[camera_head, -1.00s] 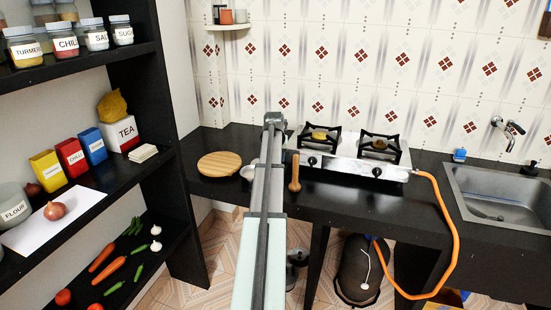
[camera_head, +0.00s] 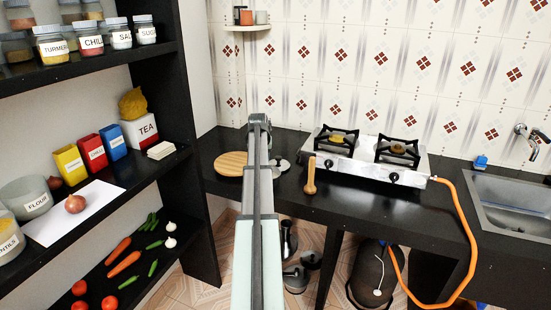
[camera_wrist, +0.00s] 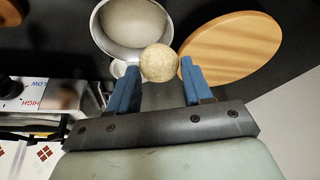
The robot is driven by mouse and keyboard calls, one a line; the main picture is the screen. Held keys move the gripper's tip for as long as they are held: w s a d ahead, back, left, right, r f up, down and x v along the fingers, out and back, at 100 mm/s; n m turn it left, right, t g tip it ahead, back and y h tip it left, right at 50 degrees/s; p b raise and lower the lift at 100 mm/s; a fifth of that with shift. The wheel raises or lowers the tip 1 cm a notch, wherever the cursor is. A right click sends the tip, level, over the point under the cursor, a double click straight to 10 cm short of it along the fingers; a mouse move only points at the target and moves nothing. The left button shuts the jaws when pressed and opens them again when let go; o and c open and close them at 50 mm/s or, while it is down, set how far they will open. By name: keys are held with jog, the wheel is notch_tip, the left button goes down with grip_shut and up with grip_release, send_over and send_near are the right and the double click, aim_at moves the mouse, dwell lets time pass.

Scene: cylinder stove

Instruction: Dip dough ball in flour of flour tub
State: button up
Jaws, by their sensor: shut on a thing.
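A pale round dough ball (camera_wrist: 159,62) sits between the blue fingertips of my gripper (camera_wrist: 160,76) in the wrist view. My gripper is shut on it, above the counter, with a metal bowl (camera_wrist: 108,38) just behind the ball in the picture. In the head view my arm hides the gripper and the ball. The flour tub (camera_head: 38,203), a clear round tub labelled FLOUR, stands on the middle shelf at the left, well away from my gripper. The flour inside it cannot be made out clearly.
A round wooden board (camera_head: 231,164) lies on the black counter (camera_head: 365,203), with a rolling pin (camera_head: 310,177) and stove (camera_head: 362,158) to the right. Beside the flour tub are a lentils tub (camera_head: 8,238) and an onion (camera_head: 75,203) on white paper.

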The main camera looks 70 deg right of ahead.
jog(key=shift+w+d+m, duration=0.15)
jog(key=shift+w+m, duration=0.25)
jog(key=shift+w, duration=0.05)
jog(key=shift+s+d+m+g, duration=0.1)
jog(key=shift+s+m+g, duration=0.05)
jog(key=shift+m+g, duration=0.2)
jog(key=shift+s+d+m+g+h, duration=0.35)
jog(key=shift+s+m, duration=0.1)
jog(key=shift+m, duration=0.5)
jog(key=m, duration=0.1)
jog(key=s+m+g, duration=0.1)
jog(key=shift+d+r+m, duration=0.1)
jog(key=shift+d+m, duration=0.1)
jog(key=shift+m, duration=0.1)
jog(key=shift+s+m+g, duration=0.4)
jog(key=shift+s+m, duration=0.05)
jog(key=shift+m, duration=0.65)
jog(key=shift+s+a+m+g, duration=0.1)
jog(key=shift+m+g, duration=0.1)
jog(key=shift+m, duration=0.4)
jog(key=shift+s+a+m+g, duration=0.1)
jog(key=shift+m+g, duration=0.1)
jog(key=shift+m, duration=0.4)
jog(key=shift+f, duration=3)
